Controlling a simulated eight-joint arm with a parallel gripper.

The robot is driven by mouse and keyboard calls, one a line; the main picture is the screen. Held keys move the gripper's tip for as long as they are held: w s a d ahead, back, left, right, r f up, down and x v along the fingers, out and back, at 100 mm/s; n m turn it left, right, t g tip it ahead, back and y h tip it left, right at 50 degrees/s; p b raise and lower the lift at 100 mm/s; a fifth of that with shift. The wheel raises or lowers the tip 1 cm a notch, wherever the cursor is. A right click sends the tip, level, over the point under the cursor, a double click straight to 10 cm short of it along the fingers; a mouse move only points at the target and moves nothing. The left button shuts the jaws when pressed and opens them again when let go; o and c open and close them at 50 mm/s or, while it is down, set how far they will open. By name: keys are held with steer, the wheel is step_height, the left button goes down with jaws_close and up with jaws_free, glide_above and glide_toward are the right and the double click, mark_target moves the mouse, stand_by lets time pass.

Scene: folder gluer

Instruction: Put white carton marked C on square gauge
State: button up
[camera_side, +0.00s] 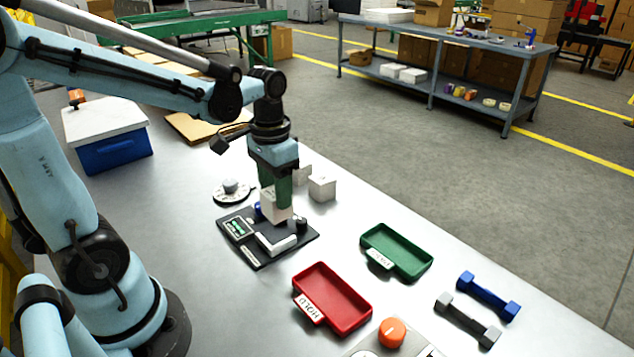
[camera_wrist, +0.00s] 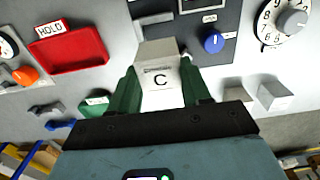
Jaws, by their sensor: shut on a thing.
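My gripper (camera_side: 278,188) has green fingers and is shut on the white carton marked C (camera_side: 275,209). The square gauge (camera_side: 250,257) is a dark plate on the bench with a small display panel, a white bar and a black knob. It also shows in the wrist view (camera_wrist: 230,22). In the side view the carton overlaps the gauge's far part; I cannot tell whether it touches the plate.
Two other pale cartons (camera_side: 322,189) stand just behind the gripper. A white dial (camera_side: 232,192) is beyond the gauge. A red HOLD tray (camera_side: 333,297), a green tray (camera_side: 397,251) and blue and grey dumbbell-shaped parts (camera_side: 488,296) lie nearer. An orange knob (camera_side: 392,332) is at the front.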

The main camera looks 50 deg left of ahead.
mark_target(275, 213)
steer(key=shift+s+a+f, duration=0.2)
steer(key=shift+s+f, duration=0.05)
steer(key=shift+f, duration=2.85)
steer(key=o, duration=1.1)
steer(key=shift+r, duration=5)
